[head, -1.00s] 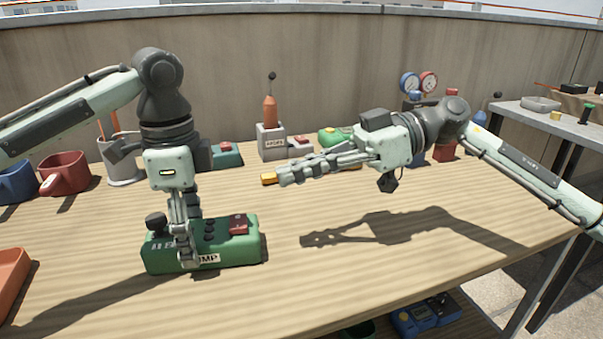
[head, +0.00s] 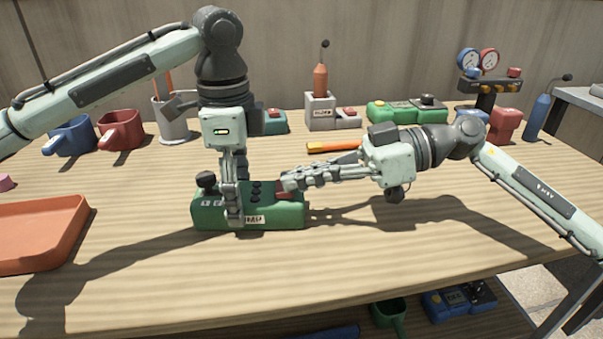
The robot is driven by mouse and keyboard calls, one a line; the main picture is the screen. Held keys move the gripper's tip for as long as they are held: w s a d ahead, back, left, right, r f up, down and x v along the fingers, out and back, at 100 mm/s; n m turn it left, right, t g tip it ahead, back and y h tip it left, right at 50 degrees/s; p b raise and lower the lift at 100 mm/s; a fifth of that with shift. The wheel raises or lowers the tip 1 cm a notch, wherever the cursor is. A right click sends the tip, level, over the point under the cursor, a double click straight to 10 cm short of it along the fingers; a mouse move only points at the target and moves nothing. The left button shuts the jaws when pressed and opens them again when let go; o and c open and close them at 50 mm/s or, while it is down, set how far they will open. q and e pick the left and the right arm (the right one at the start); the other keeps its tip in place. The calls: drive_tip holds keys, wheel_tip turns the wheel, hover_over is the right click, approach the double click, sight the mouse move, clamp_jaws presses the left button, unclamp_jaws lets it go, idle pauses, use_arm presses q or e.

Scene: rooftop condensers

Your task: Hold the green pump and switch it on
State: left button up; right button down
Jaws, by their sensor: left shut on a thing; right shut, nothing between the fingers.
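The green pump (head: 211,216) stands on the wooden table, with a black knob at its left end, black buttons in the middle and a red switch (head: 288,196) at its right end. My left gripper (head: 234,219) points down and is shut across the pump's body, left of the middle, partly covering its label. My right gripper (head: 284,184) is shut and empty, coming in from the right. Its fingertips are at the red switch and partly hide it; I cannot tell whether they touch it or whether the switch is pressed.
An orange tray (head: 40,238) lies at the left. Blue (head: 72,137) and red (head: 121,131) mugs, a grey cup (head: 172,125), a torch-like device (head: 320,100), another green device (head: 392,112) and a gauge stand (head: 485,90) line the back. The table's front is clear.

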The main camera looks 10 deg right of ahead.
drive_tip(key=shift+s+f, duration=0.15)
drive_tip(key=shift+f, duration=0.2)
drive_tip(key=r, duration=0.4)
drive_tip(key=shift+s+d+r, duration=0.2)
drive_tip(key=shift+s, duration=0.05)
drive_tip(key=v, duration=0.9)
drive_tip(key=shift+s+d, duration=0.2)
drive_tip(key=shift+s, duration=0.15)
use_arm(q)
drive_tip(key=o, duration=1.8)
drive_tip(key=shift+o, duration=0.2)
